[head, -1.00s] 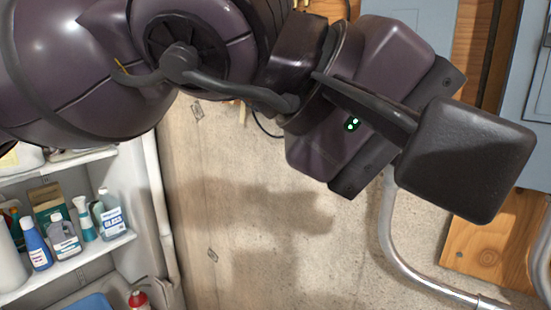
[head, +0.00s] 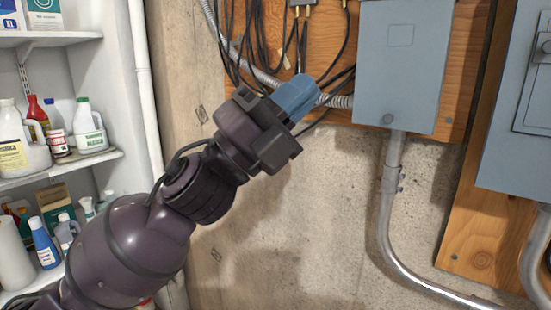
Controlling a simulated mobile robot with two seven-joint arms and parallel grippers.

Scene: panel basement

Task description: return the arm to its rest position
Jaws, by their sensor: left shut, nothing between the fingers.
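My left arm comes in from the lower left in the head view and reaches up and to the right. My left gripper (head: 305,92) is at its end, in front of the wall, left of the grey electrical box. Its dark body is tilted, and its blue-grey fingers point up and to the right. The fingers are together with nothing between them. The fingertips overlap the hanging cables in the picture; I cannot tell whether they touch. My right gripper is not in view.
A grey electrical box (head: 402,62) hangs on a wooden board, with a metal conduit (head: 388,205) below it. A second grey panel (head: 515,115) is at the right. Black cables (head: 283,38) hang behind the gripper. White shelves (head: 62,168) with several bottles stand at the left.

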